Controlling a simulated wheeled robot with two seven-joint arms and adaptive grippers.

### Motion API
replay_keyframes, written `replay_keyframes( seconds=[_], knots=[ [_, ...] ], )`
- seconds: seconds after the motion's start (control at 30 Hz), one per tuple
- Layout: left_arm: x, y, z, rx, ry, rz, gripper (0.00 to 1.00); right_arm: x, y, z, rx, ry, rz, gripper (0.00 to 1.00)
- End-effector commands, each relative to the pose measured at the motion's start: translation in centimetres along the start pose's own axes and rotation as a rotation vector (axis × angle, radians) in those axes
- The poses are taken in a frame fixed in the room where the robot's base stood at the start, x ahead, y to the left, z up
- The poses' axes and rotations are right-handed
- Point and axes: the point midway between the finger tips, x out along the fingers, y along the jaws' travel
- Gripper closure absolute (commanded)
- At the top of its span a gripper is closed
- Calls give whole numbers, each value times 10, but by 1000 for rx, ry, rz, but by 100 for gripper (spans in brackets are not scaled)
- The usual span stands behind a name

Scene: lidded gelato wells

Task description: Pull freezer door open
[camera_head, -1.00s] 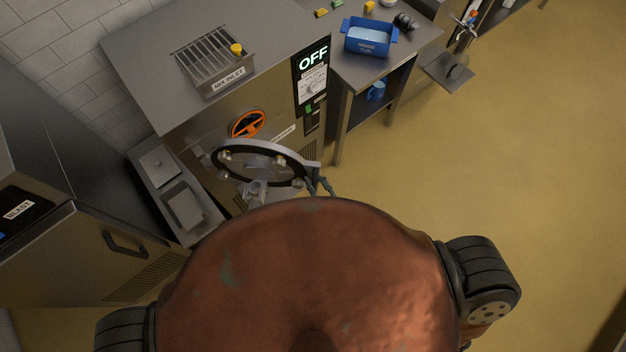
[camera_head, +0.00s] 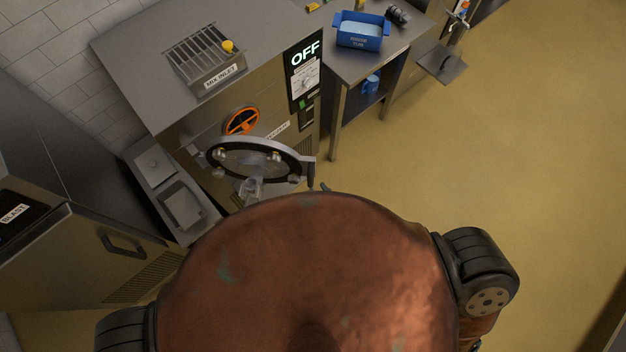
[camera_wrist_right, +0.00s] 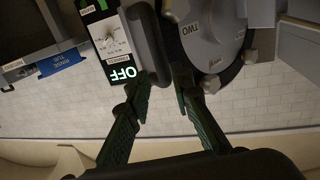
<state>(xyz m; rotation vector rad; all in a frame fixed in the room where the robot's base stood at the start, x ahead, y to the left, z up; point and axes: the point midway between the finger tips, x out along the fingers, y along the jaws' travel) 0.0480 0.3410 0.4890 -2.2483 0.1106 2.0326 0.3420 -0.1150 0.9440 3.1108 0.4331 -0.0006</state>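The freezer door (camera_head: 240,163) is a round grey disc with a black rim. It stands swung out from the machine front, and the orange ring (camera_head: 242,121) of the opening shows behind it. Its dark upright handle (camera_head: 309,172) is at its right edge. In the right wrist view the door (camera_wrist_right: 212,35) is at upper right, with the handle (camera_wrist_right: 151,45) beside it. My right gripper (camera_wrist_right: 162,82) is open, its fingertips apart near the handle's end; contact is unclear. In the head view only a bit of the right gripper (camera_head: 324,187) shows past my body. My left gripper is out of view.
The machine's control panel (camera_head: 305,75) reads OFF. A blue rinse tub (camera_head: 360,32) stands on the side table at the back. A blast cabinet (camera_head: 85,245) is at left, and a low steel bench (camera_head: 150,165) stands beside the machine. The floor at right is clear.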

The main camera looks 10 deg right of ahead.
Motion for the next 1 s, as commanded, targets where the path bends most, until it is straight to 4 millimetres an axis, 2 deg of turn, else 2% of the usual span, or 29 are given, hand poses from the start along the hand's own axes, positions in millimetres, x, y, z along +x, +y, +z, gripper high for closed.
replay_keyframes(
  seconds=[0.03,0.2,0.4,0.67,0.77,0.87,1.0],
  knots=[
    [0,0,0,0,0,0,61,-12,0,1,0,-5,0,79],
    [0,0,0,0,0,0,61,-39,0,0,-1,-2,0,79],
    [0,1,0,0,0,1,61,-53,0,0,0,0,1,79],
    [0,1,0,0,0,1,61,-54,0,0,0,0,1,79],
    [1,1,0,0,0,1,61,-53,1,0,7,2,-4,86],
    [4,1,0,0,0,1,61,-49,2,4,67,12,-36,92],
    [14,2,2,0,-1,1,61,-37,7,13,274,25,-143,100]
  ],
)
